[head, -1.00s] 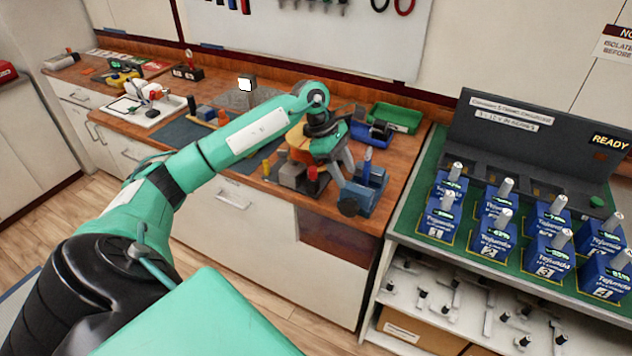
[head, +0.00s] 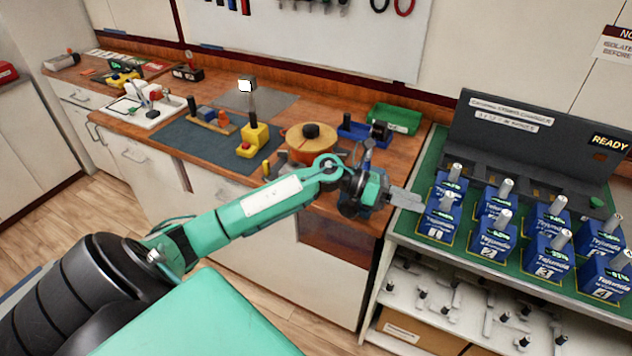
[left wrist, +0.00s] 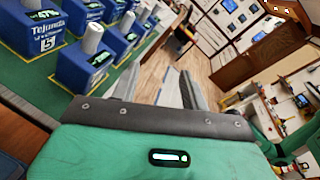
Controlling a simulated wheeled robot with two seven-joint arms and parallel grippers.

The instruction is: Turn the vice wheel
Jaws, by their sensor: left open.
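The blue vice (head: 378,211) is at the front right corner of the wooden bench, mostly hidden behind my left wrist in the head view. I cannot make out its wheel there. My left gripper (head: 405,198) is in front of the vice, its grey fingers pointing right toward the battery stand. In the left wrist view my left gripper (left wrist: 172,90) shows two spread fingers with nothing between them. I cannot tell whether the gripper touches the vice. My right gripper is out of view.
Blue battery packs (head: 440,222) stand in rows on the green-topped stand (head: 430,255) just right of my gripper. On the bench are an orange round thing (head: 300,140), a yellow block (head: 254,138) and a green bin (head: 395,118). Open floor lies before the bench.

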